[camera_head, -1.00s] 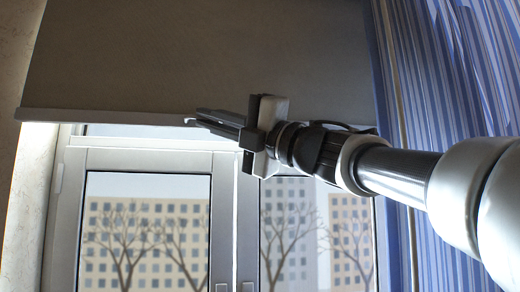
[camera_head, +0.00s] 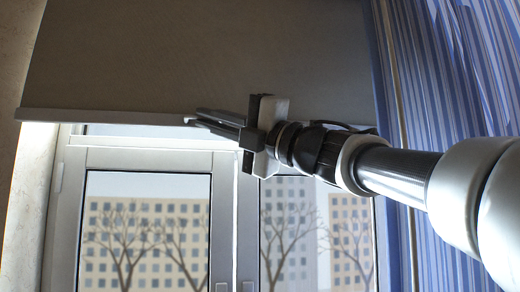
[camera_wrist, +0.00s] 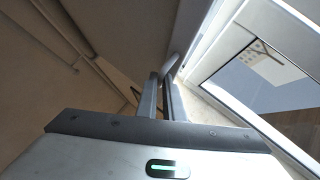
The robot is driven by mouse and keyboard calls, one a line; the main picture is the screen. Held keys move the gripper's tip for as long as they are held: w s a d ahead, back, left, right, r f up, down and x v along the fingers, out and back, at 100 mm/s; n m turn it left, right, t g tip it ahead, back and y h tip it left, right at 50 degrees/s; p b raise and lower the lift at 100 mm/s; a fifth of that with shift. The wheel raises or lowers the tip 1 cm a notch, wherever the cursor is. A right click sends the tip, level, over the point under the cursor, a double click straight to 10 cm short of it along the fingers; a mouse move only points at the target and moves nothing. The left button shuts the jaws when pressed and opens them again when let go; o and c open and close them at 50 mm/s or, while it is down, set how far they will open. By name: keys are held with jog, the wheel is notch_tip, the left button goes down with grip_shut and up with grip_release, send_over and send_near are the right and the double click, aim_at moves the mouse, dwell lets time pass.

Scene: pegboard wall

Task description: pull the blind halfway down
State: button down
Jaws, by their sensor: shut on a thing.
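The grey-brown blind (camera_head: 190,55) hangs over the upper part of the window, its lower edge just below the top of the window frame. A pale bottom bar (camera_head: 90,117) runs along that edge. My gripper (camera_head: 193,117) reaches in from the right, its fingertips at the bar near the middle of the blind. It is shut on the blind's lower edge; the exact part held is small and partly hidden by the fingers. In the wrist view the two fingers (camera_wrist: 163,85) are close together, with a pale rounded piece (camera_wrist: 171,65) at their tips.
The white-framed window (camera_head: 150,160) below the blind shows buildings and bare trees. A blue striped curtain (camera_head: 455,75) hangs at the right, close to my arm. A plain wall (camera_head: 15,60) is at the far left. The space in front of the panes looks clear.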

notch_tip(320, 180, down, 31)
jog(key=b, duration=2.6)
jog(key=shift+b, duration=0.3)
jog(key=c, duration=1.9)
grip_release()
jog(key=v, duration=1.2)
jog(key=shift+r, duration=0.15)
